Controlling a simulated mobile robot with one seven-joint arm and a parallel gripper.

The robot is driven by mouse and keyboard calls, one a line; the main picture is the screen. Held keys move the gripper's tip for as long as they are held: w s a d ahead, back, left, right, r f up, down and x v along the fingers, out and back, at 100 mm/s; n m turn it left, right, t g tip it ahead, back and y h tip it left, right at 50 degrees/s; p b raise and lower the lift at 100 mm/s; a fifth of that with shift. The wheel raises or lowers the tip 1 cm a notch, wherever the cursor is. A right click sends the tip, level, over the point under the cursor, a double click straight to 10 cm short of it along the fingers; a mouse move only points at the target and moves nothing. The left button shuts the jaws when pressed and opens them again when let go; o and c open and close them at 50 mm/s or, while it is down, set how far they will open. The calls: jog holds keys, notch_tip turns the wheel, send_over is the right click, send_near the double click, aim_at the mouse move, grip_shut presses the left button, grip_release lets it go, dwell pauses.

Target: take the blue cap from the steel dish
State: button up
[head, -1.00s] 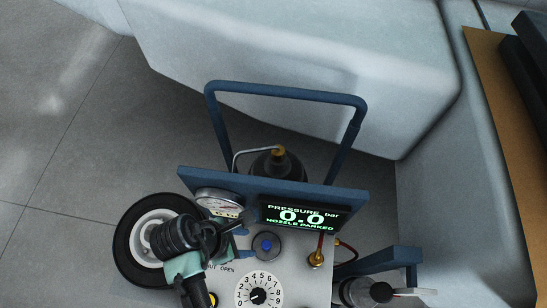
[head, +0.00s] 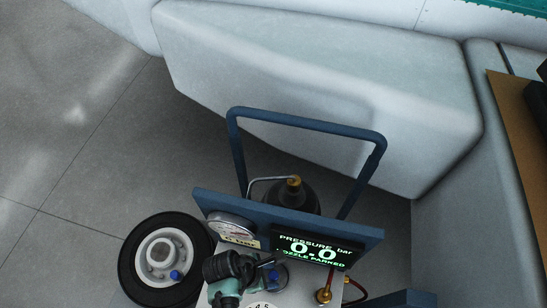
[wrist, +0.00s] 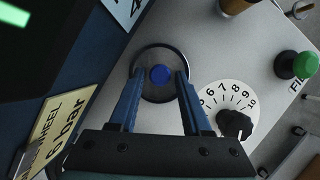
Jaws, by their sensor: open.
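The blue cap (wrist: 161,75) lies in the round steel dish (wrist: 160,46) on the cart's grey top. In the wrist view my gripper (wrist: 161,76) is open, with one finger on either side of the cap. I cannot tell whether the fingertips touch the cap or the dish. In the head view the dish (head: 284,284) is below the display, and my gripper (head: 268,264) reaches over it from the left, partly hiding it and the cap (head: 273,276).
A black dial (wrist: 235,124) and a green knob (wrist: 298,65) stand on the cart top. The display (head: 308,247) and pressure gauge (head: 233,228) rise behind the dish. A wheel (head: 160,250) with a small blue piece on its hub stands at left.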

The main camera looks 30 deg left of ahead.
jog(key=shift+f, duration=0.15)
grip_shut()
dwell(0.4)
